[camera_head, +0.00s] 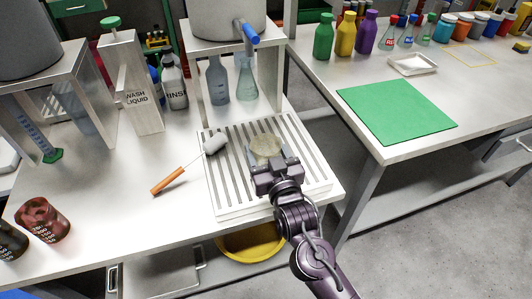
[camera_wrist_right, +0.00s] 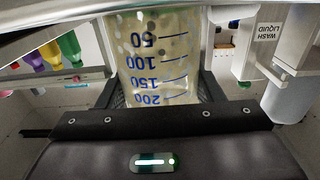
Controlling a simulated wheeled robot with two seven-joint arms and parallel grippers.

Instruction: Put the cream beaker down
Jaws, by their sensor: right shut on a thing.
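The cream beaker (camera_head: 266,147) is upright in my right gripper (camera_head: 275,168), over the right part of the white slatted rack (camera_head: 216,189). The gripper is shut on its side. In the right wrist view the beaker (camera_wrist_right: 155,60) shows blue volume marks and cream residue between the dark fingers; this view is upside down. I cannot tell whether its base touches the slats. My left gripper is not in view.
A brush with an orange handle (camera_head: 168,181) lies left of the rack, its head over the rack's edge. Behind stand a flask (camera_head: 246,80) and a wash liquid box (camera_head: 136,90). Red-brown beaker (camera_head: 43,220) stands front left. A green mat (camera_head: 396,110) lies on the right table.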

